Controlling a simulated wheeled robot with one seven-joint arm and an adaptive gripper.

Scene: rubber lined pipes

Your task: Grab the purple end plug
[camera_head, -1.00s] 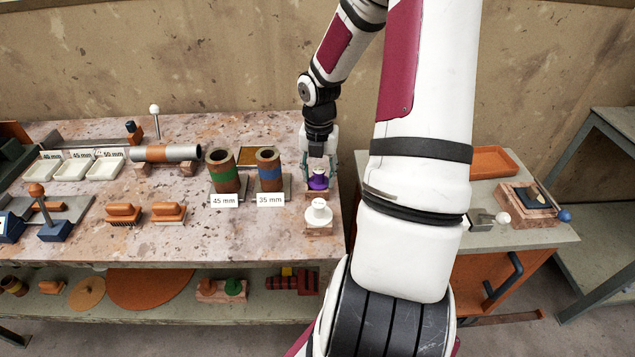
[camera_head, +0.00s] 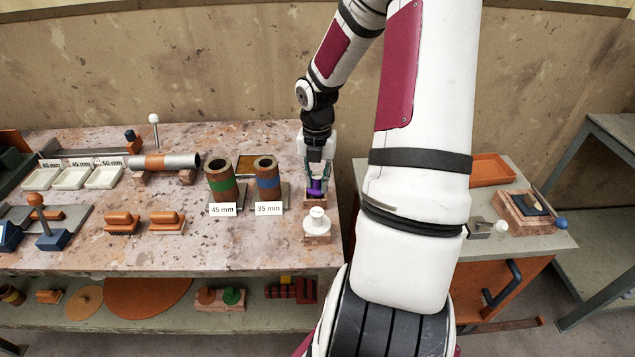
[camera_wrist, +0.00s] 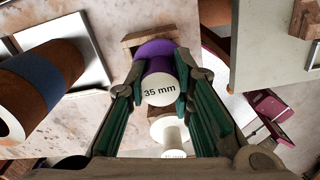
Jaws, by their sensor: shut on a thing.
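The purple end plug (camera_head: 316,186) is at the right end of the stone-topped bench, at a small wooden block (camera_head: 315,200). In the wrist view the plug (camera_wrist: 156,50) shows a purple body and a white end marked "35 mm". My gripper (camera_wrist: 160,88) has its green-padded fingers on both sides of the plug, shut on it. In the head view my gripper (camera_head: 317,177) points down over the plug and partly hides it. The wooden block (camera_wrist: 135,42) is right behind the plug in the wrist view; I cannot tell whether they touch.
A white plug (camera_head: 316,221) stands on its own block just in front. Two pipes, labelled 45 mm (camera_head: 221,180) and 35 mm (camera_head: 267,180), stand to the left. A side cabinet (camera_head: 520,235) is to the right, past a gap. Brushes (camera_head: 167,222) lie further left.

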